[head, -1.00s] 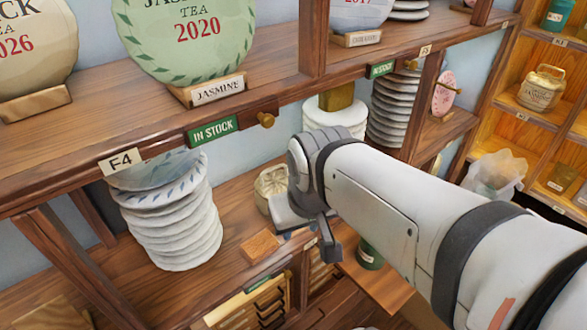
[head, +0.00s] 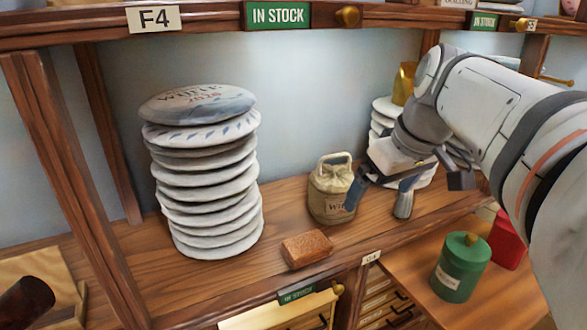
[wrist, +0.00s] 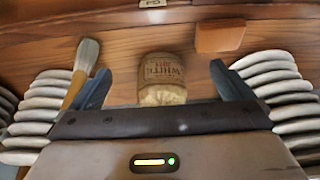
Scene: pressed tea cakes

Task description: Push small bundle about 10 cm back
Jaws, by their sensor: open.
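The small bundle (head: 330,193) is a tan cloth sack with a tied top and a printed label, upright on the wooden shelf. My gripper (head: 384,197) is just right of it in the head view, with one dark finger overlapping the bundle's right edge. In the wrist view the bundle (wrist: 162,82) shows between the two spread fingers of my gripper (wrist: 163,82), its label reading "WHITE". The fingers are open and not closed on it. I cannot tell whether either finger touches it.
A tall stack of tea cakes (head: 205,190) stands left on the shelf. A brown brick (head: 307,249) lies near the front edge. A brush (wrist: 82,70) shows left in the wrist view. More cakes (head: 383,117) stand behind my arm. A green canister (head: 460,268) is lower right.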

